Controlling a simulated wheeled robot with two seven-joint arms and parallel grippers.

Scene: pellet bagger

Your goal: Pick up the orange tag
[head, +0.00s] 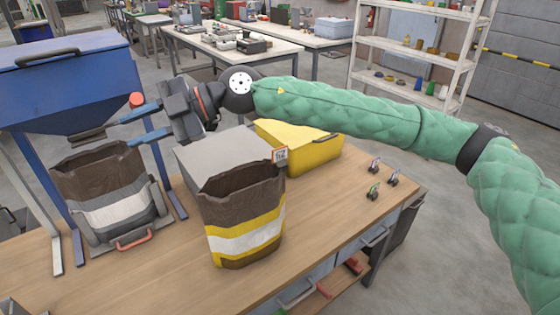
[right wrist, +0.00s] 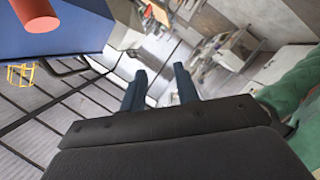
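The tag does not show in that view. My left gripper is not in view.
The blue hopper (head: 75,75) has a red knob (head: 137,100), also close by in the right wrist view (right wrist: 38,12). A second brown bag (head: 105,175) sits under it. A yellow bin (head: 318,155) and several small clips (head: 373,192) are on the wooden table (head: 330,225).

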